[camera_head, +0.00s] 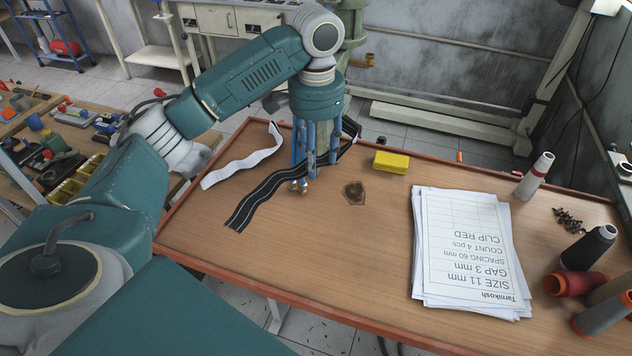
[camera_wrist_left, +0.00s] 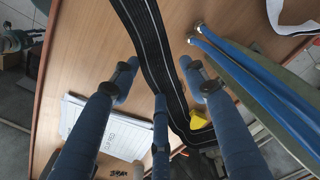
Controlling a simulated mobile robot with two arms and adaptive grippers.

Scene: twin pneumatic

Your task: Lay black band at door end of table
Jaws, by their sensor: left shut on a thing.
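The black band (camera_head: 257,198) with thin pale lines lies wavy across the left part of the table (camera_head: 300,262). One end lies on the wood; the other rises past my gripper to the far edge. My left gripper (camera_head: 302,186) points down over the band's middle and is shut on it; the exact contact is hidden. In the left wrist view the band (camera_wrist_left: 143,25) runs between the blue fingers of my gripper (camera_wrist_left: 157,90). My right gripper is not in view.
A white band (camera_head: 243,160) lies at the far left edge. A yellow block (camera_head: 391,162), a dark stain (camera_head: 354,192) and a paper stack (camera_head: 468,250) are to the right. Thread spools (camera_head: 588,247) stand and lie at the right end. The front left wood is clear.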

